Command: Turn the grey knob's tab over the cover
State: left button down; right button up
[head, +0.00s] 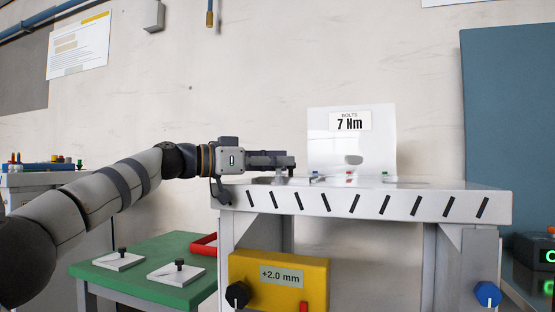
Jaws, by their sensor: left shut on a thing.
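My left gripper (290,163) reaches in from the left, level, just above the left part of the white bench top (440,186). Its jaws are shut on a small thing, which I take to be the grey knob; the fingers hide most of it. I cannot make out the knob's tab or the cover, nor which way the tab points. My right gripper is not in view.
A white panel marked "7 Nm" (350,121) stands behind the bench top. Small blue, red and green pieces stand before it. Below hangs a yellow box (300,262) with a black knob (237,295). A green table (190,245) with two white plates is lower left.

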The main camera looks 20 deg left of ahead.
pick_arm(q)
jog(key=shift+f, duration=0.15)
jog(key=c, duration=1.4)
grip_release()
jog(key=shift+w, duration=0.1)
jog(key=shift+o, duration=0.2)
jog(key=v, duration=1.2)
